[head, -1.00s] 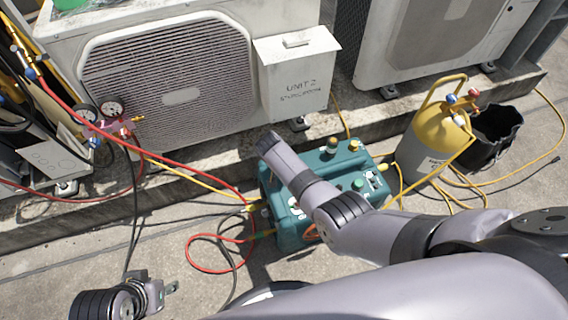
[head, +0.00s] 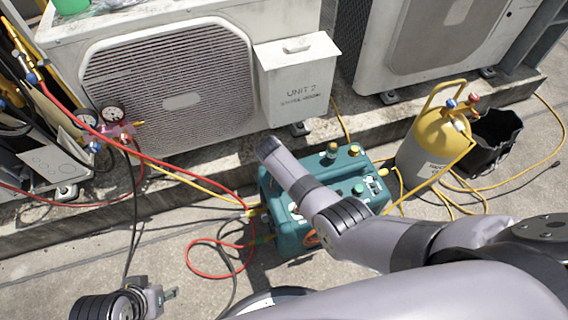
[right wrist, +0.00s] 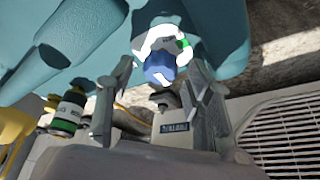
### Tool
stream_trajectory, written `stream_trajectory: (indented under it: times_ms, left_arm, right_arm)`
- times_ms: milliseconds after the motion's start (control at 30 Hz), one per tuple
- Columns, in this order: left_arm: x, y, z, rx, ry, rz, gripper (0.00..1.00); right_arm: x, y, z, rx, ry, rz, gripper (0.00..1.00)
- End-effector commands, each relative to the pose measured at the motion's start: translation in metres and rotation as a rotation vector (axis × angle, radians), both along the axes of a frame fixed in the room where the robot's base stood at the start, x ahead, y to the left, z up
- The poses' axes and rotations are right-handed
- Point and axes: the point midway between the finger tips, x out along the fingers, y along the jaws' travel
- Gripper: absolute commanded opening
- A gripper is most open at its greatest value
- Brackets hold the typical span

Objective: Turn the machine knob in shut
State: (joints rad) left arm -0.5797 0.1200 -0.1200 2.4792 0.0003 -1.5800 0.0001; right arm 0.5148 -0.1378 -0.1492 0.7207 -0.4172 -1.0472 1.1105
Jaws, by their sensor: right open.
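The teal machine (head: 290,235) stands on the ground in the head view, with several knobs and hose fittings on it. In the right wrist view, a blue knob (right wrist: 159,68) sits on a white patch of the teal body (right wrist: 80,30). My right gripper (right wrist: 160,75) is open, with one finger on each side of the blue knob. I cannot tell whether either finger touches it. In the head view, my right arm lies over the machine and hides its left part and the right gripper. My left gripper (head: 168,294) is at the lower left, away from the machine.
A yellow and grey cylinder (head: 425,150) and a black bucket (head: 492,142) stand right of the machine. Red (head: 208,273) and yellow hoses run across the ground on both sides. A condenser (head: 165,85) with a UNIT 2 box (head: 293,85) stands behind. Pressure gauges (head: 112,116) hang at the left.

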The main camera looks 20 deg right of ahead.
Motion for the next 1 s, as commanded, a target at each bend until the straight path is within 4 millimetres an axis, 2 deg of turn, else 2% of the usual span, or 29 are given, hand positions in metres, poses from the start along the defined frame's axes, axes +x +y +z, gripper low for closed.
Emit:
stream_trajectory:
  times_ms: [267, 500, 700, 1000]
  left_arm:
    - [0.0, 0.0, 0.0, 0.0, 0.0, 0.0, 0.4]
    - [0.0, 0.0, 0.0, 0.0, 0.0, 0.0, 0.4]
    - [0.0, 0.0, 0.0, 0.0, 0.0, 0.0, 0.4]
    - [0.0, 0.0, 0.0, 0.0, 0.0, 0.0, 0.4]
  right_arm:
    - [0.0, 0.0, 0.026, 0.002, -0.003, -0.001, 0.47]
    - [0.001, 0.0, 0.066, 0.002, -0.003, -0.001, 0.47]
    - [0.0, 0.0, 0.09, 0.001, -0.001, -0.001, 0.47]
    - [-0.001, 0.0, 0.098, 0.001, 0.002, 0.001, 0.47]
